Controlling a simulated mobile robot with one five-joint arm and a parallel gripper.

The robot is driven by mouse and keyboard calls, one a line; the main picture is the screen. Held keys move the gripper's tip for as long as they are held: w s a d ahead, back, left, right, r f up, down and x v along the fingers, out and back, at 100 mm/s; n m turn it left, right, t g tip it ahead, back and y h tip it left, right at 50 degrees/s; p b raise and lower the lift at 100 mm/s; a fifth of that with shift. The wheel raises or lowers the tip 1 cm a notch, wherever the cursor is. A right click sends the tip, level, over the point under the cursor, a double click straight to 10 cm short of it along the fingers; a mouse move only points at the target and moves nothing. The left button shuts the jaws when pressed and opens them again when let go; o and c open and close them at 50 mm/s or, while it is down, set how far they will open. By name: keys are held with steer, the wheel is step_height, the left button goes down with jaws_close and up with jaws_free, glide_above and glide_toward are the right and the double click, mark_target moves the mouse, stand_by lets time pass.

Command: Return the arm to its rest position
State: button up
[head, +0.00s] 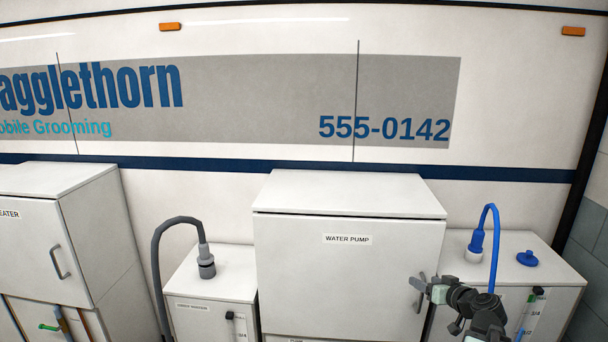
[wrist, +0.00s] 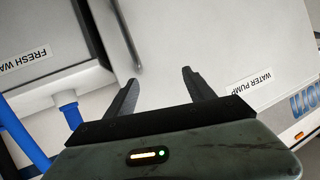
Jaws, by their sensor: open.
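My gripper (head: 421,285) is at the lower right in the head view, in front of the right edge of the white water pump cabinet (head: 340,275). Its two dark fingers are apart. In the wrist view my gripper (wrist: 159,78) is open with nothing between its fingers. The cabinet's door handle (wrist: 127,38) shows beyond the fingertips in the wrist view. In the head view the handle (head: 419,299) is partly overlapped by my gripper, and I cannot tell whether they touch. The cabinet door looks closed.
A fresh water box with a blue hose (head: 493,245) and blue cap (head: 527,258) stands at right. A lower box with a grey hose (head: 160,255) stands left of the pump cabinet. A heater cabinet (head: 35,240) is at far left. The van's side wall (head: 230,95) is behind.

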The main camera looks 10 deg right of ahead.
steer(key=w+a+f+n+g+y+b, duration=0.1)
steer(key=a+f+g+y, duration=0.1)
steer(key=a+f, duration=0.35)
steer(key=w+a+f+n+g+y+b, duration=0.1)
steer(key=w+a+f+g, duration=0.15)
steer(key=a, duration=0.65)
steer(key=s+a+f+g+h+b, duration=0.1)
steer(key=s+a+f+g, duration=0.3)
steer(key=a, duration=0.7)
steer(key=s+a+f+g+h+b, duration=0.2)
steer(key=s+a+f+g, duration=0.3)
steer(key=a+f, duration=0.4)
steer(key=shift+s+a+b, duration=0.45)
steer(key=shift+s+a, duration=0.35)
steer(key=shift+a, duration=0.35)
